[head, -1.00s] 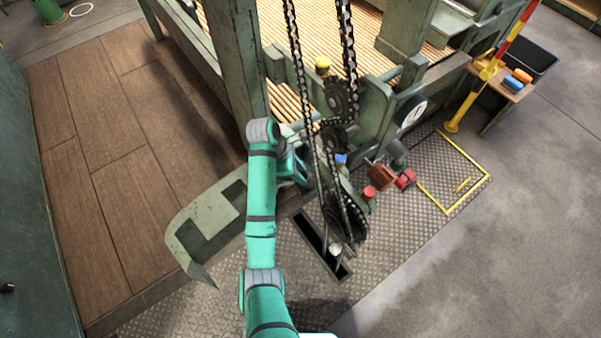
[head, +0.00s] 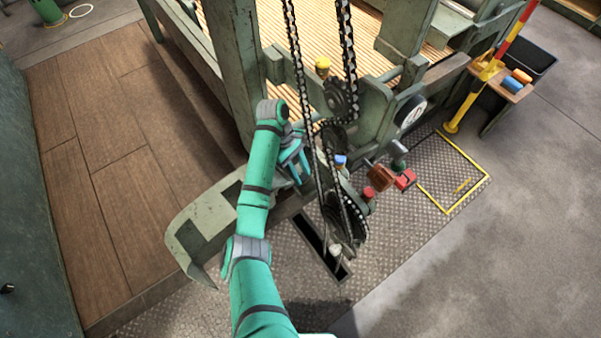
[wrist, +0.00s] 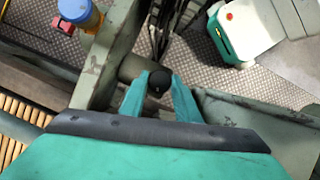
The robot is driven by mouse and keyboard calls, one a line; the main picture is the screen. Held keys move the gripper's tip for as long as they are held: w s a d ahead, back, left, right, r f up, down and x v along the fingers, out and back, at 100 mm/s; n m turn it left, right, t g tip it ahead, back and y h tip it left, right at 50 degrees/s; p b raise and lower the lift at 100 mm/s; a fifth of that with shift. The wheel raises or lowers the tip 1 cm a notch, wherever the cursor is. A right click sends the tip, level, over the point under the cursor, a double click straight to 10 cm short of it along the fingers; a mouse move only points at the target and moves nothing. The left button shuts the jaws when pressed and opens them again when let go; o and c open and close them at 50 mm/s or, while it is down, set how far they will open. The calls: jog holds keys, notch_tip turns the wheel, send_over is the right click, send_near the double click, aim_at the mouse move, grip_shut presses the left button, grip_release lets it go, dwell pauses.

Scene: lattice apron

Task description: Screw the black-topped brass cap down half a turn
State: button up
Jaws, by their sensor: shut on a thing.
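The black-topped cap (wrist: 159,80) shows as a round black knob between the two teal fingers in the wrist view. My gripper (wrist: 160,83) is shut on it, one finger on each side. The cap's brass part is hidden from this angle. In the head view my gripper (head: 301,174) is beside the hanging chains, at the green machine frame. The black top cannot be made out there.
A blue-topped cap (head: 340,160), a red-topped one (head: 369,193) and a yellow-topped one (head: 323,64) stand nearby. Chains (head: 318,150) and sprockets are close on the right. A floor slot (head: 318,245) lies below. Open wooden floor (head: 110,150) is at left.

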jog(key=m, duration=0.2)
jog(key=m+g+y, duration=0.1)
jog(key=m, duration=0.2)
jog(key=shift+w+y, duration=0.15)
jog(key=shift+y, duration=0.15)
jog(key=shift+d, duration=0.1)
dwell(0.3)
jog(key=o, duration=1)
jog(key=shift+o, duration=0.2)
jog(key=v, duration=0.7)
jog(key=shift+w+r, duration=0.15)
jog(key=shift+r, duration=0.1)
